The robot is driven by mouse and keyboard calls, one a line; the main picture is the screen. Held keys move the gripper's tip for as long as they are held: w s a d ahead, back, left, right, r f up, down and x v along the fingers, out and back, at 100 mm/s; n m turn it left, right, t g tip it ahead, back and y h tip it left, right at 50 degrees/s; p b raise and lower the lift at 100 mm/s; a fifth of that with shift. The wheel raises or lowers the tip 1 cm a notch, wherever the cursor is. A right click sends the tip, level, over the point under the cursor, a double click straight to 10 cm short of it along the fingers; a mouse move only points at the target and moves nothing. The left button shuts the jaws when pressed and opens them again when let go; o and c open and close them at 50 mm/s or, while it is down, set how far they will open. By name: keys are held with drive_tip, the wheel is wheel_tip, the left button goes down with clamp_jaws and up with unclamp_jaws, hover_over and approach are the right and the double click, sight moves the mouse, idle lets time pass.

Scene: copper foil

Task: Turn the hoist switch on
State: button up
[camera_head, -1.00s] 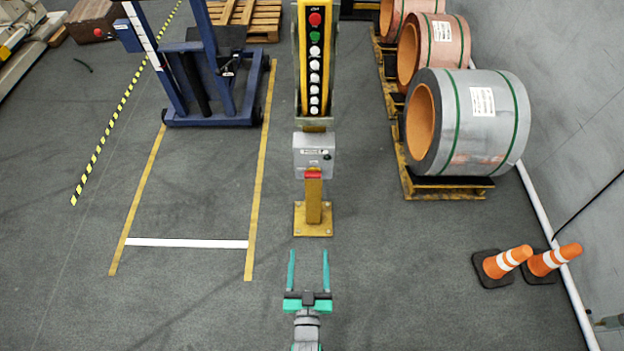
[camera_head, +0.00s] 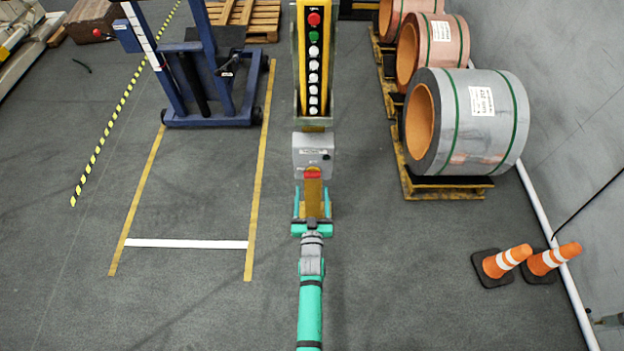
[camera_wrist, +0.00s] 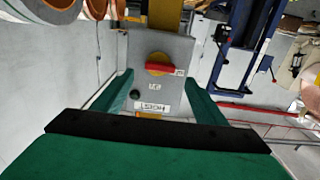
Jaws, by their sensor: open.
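The grey hoist switch box (camera_head: 313,150) stands on a yellow post in the middle of the head view. Its red handle (camera_head: 313,174) shows at the box's lower edge. In the wrist view the box (camera_wrist: 145,95) shows upside down, with a "HOIST" label. My green gripper (camera_head: 312,194) is open and empty in front of the box. In the wrist view its fingers (camera_wrist: 157,84) appear to either side of the box face. I see no contact with the handle.
A yellow button panel (camera_head: 314,60) rises above the box. A blue lift stacker (camera_head: 213,95) stands at left. Metal coils (camera_head: 480,120) on pallets and orange cones (camera_head: 506,261) are at right. The floor on both sides of my arm is clear.

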sight(312, 177)
drive_tip(key=w, duration=0.6)
drive_tip(key=shift+w, duration=0.25)
drive_tip(key=shift+s, duration=0.1)
drive_tip(key=c, duration=1.1)
